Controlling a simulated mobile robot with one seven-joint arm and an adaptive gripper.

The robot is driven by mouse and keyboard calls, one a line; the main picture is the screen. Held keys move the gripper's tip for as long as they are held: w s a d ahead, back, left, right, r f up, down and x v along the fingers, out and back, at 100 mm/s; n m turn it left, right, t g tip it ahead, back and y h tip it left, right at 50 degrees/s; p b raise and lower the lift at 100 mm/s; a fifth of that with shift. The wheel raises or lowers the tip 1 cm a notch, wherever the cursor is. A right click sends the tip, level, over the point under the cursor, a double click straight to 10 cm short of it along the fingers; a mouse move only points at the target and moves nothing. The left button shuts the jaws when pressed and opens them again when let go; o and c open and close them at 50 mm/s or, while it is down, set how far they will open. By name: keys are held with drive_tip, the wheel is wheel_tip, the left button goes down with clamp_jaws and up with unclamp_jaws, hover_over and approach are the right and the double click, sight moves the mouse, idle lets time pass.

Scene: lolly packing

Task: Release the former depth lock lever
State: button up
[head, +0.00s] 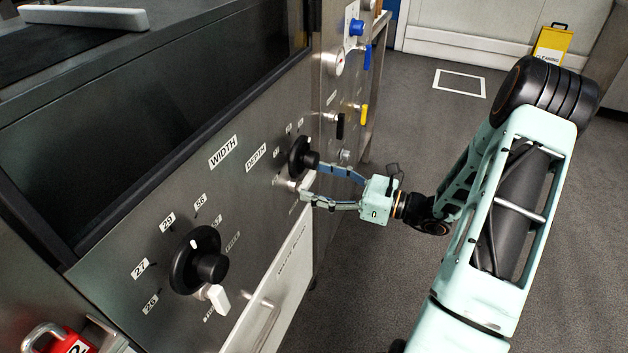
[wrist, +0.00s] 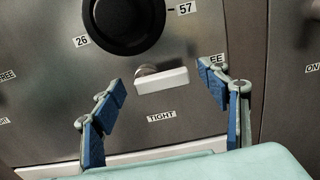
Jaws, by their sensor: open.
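The depth lock lever (wrist: 162,80) is a small white bar on a round metal pivot, below the black depth knob (wrist: 124,20) in the wrist view. It lies nearly level, its longer end to the right, towards a label (wrist: 216,58) partly hidden by a finger and ending in "EE". The "TIGHT" label (wrist: 161,117) is below it. My gripper (wrist: 165,88) is open, with one blue-padded finger on each side of the lever and gaps to both. In the head view, my gripper (head: 312,181) reaches the panel just below the depth knob (head: 300,157).
The width knob (head: 205,265) and its white lever (head: 218,298) are nearer on the same steel panel. A red padlock (head: 62,340) is at the lower left. Black, yellow and blue handles are farther along the machine.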

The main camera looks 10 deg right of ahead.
drive_tip(key=v, duration=1)
drive_tip(key=shift+s+d, duration=0.2)
drive_tip(key=shift+d, duration=0.05)
